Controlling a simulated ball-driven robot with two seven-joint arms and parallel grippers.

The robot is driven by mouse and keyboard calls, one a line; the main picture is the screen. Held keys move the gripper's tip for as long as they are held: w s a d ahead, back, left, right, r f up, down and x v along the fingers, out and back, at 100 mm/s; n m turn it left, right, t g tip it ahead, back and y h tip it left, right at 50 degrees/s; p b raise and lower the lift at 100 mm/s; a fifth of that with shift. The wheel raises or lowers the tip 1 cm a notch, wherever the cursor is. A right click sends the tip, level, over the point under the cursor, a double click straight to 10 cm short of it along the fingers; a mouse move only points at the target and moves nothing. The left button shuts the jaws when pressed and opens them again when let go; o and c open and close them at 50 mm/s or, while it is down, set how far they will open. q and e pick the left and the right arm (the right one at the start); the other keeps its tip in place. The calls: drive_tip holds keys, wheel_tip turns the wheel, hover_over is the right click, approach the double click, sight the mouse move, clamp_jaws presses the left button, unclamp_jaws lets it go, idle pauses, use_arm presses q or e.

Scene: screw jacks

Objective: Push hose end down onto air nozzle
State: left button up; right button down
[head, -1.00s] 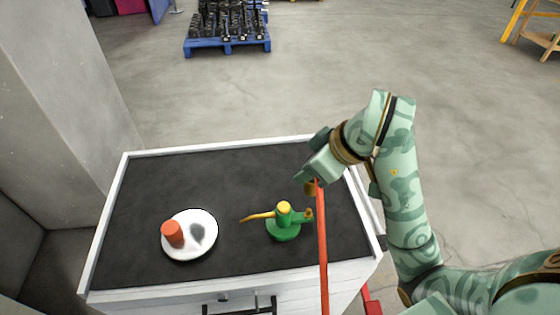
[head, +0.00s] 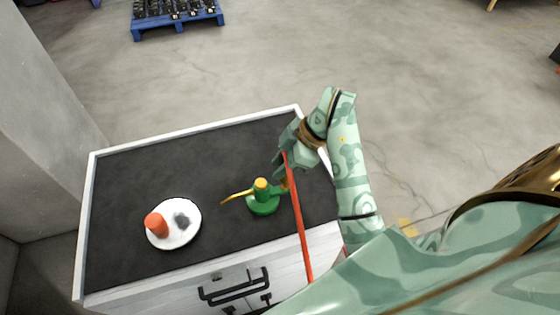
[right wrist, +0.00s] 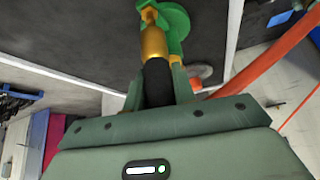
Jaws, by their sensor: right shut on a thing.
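A green jack (head: 263,206) with a yellow top and a yellow lever stands on the dark cabinet top. Its small brass air nozzle (right wrist: 148,14) is on the side nearest my right gripper. My right gripper (head: 281,170) is shut on the hose end, a black sleeve (right wrist: 157,82) with a brass fitting (right wrist: 153,43), seen between the fingers in the right wrist view. The fitting lines up with the nozzle there; I cannot tell whether it is seated on it. The red hose (head: 299,222) hangs down past the cabinet's front edge. My left gripper is not in view.
A white plate (head: 186,234) with an orange-red cylinder (head: 156,224) and a dark patch is left of the jack. The cabinet top has a raised white rim (head: 88,220). The black surface behind the jack is clear. A concrete pillar stands at left.

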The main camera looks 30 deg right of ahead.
idle(0.5)
drive_tip(key=shift+p, duration=0.4)
drive_tip(key=shift+f, duration=0.2)
idle(0.3)
drive_tip(key=shift+f+b, duration=0.75)
drive_tip(key=shift+f, duration=0.3)
drive_tip(key=shift+f, duration=0.5)
idle(0.4)
drive_tip(key=c, duration=1.1)
unclamp_jaws()
drive_tip(key=shift+o, duration=0.2)
